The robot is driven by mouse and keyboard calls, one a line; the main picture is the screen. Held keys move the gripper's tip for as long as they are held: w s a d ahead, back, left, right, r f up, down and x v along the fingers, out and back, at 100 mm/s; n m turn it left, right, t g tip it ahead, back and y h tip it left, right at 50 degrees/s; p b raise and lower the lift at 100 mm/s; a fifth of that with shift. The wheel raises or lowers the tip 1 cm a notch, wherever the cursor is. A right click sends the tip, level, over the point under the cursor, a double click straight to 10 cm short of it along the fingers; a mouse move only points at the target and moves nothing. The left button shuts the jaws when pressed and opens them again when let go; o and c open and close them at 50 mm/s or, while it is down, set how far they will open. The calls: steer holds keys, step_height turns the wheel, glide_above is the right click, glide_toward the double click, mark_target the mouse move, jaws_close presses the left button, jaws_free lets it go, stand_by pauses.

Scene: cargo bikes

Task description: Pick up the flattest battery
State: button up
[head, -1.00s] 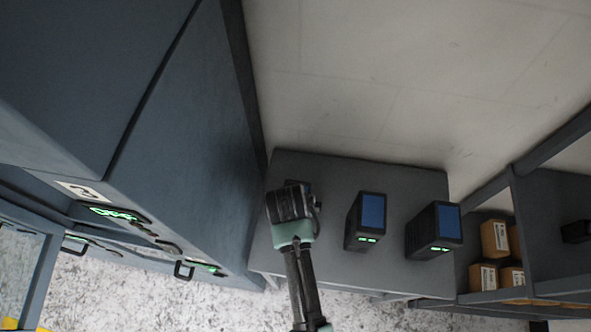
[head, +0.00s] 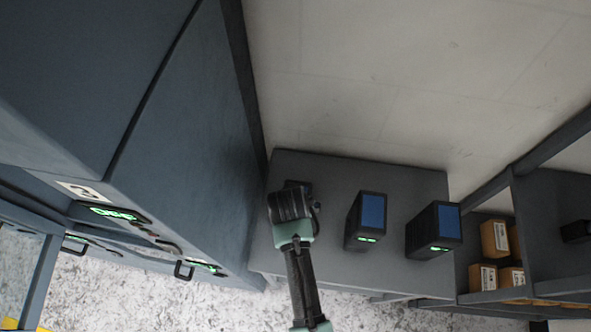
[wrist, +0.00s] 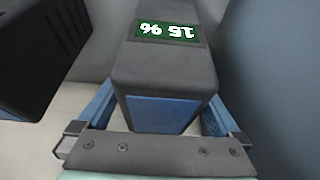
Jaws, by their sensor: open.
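My gripper (wrist: 160,112) is open, with one blue finger on each side of this battery. Whether the fingers touch it I cannot tell. In the head view my gripper (head: 291,203) covers most of this left battery. A middle battery (head: 366,218) and a right battery (head: 434,229) stand upright to its right, each with a blue face and green lights. Their charge readings are too small to read.
The batteries stand on a grey bench (head: 400,180) against a pale wall. A tall blue-grey cabinet (head: 190,130) rises close on the left. A shelf with cardboard boxes (head: 494,239) is at the right. Another dark battery (wrist: 48,55) is close by at left in the wrist view.

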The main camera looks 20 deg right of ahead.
jaws_close()
steer(key=shift+w+r, duration=0.2)
steer(key=shift+w, duration=0.05)
stand_by(0.4)
